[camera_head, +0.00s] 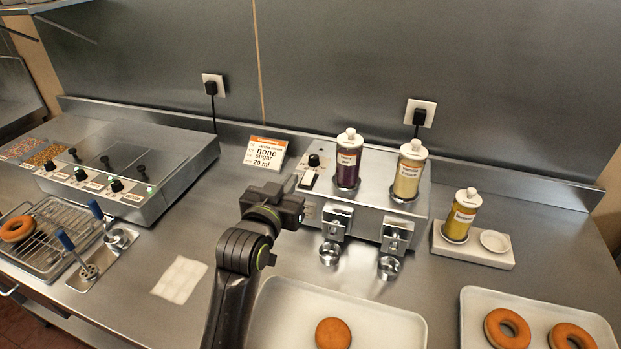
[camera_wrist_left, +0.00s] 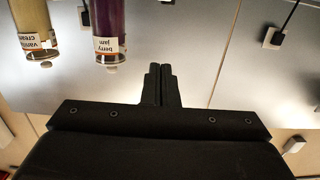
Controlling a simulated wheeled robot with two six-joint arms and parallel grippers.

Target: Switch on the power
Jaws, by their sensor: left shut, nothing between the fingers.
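The steel filling machine (camera_head: 385,205) stands against the back wall. Its top left corner has a black knob (camera_head: 313,160) and a small pale switch (camera_head: 308,179); I cannot tell the switch's position. My left gripper (camera_head: 297,190) is at the machine's front left corner, close to the switch; contact cannot be told. In the left wrist view its fingers (camera_wrist_left: 160,75) are together with nothing between them. The switch is not clear in that view. A berry jam bottle (camera_head: 347,160) and a vanilla cream bottle (camera_head: 408,172) stand on the machine. My right gripper is not in view.
An order card (camera_head: 265,153) stands left of the machine. A tray (camera_head: 385,325) with a doughnut (camera_head: 333,333) lies in front. A bottle (camera_head: 461,215) on a white stand is to the right. A topping unit (camera_head: 180,165) and wire rack (camera_head: 60,235) are left.

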